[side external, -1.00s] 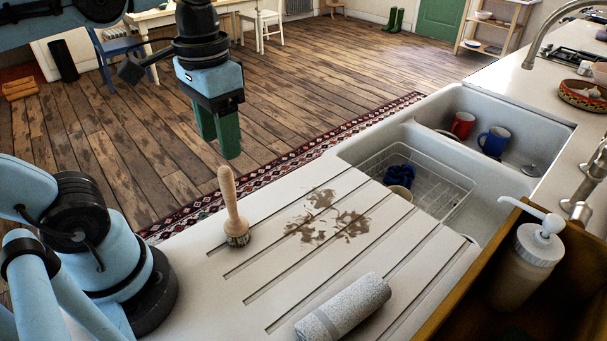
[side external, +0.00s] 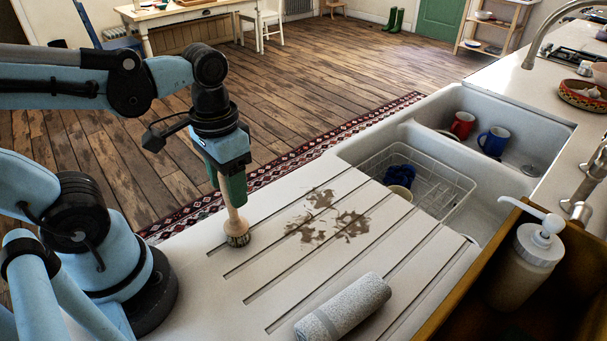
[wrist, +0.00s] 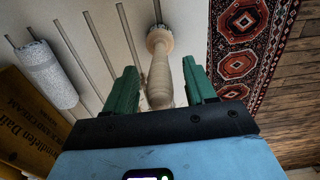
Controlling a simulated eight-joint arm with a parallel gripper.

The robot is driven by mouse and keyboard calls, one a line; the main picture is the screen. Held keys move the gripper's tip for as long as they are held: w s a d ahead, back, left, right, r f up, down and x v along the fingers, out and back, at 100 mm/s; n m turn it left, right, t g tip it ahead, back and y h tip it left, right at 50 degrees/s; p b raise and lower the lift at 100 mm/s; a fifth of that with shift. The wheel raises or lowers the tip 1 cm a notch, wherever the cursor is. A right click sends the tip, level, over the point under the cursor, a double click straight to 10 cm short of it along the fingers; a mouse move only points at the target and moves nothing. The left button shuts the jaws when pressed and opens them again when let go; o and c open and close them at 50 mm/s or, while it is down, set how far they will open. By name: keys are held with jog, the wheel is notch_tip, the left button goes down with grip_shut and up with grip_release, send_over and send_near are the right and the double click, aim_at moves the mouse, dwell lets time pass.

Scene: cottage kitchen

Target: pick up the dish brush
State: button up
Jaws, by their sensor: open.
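The dish brush (side external: 236,226) stands upright on the ridged white drainboard (side external: 290,262), bristles down, with its pale wooden handle pointing up. My gripper (side external: 232,197) is lowered over the handle, its green fingers around the upper part. In the wrist view the brush handle (wrist: 160,75) lies between the two green fingers (wrist: 162,82), with a visible gap on each side. The fingers are open and not closed on the handle.
A rolled grey towel (side external: 343,307) lies on the drainboard's near side. Brown stains (side external: 340,226) mark its middle. The sink (side external: 480,150) holds a wire rack (side external: 440,190) and mugs. A soap dispenser (side external: 522,265) stands in a wooden box at right.

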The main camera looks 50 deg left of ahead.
jog(key=shift+f, duration=1.05)
grip_shut()
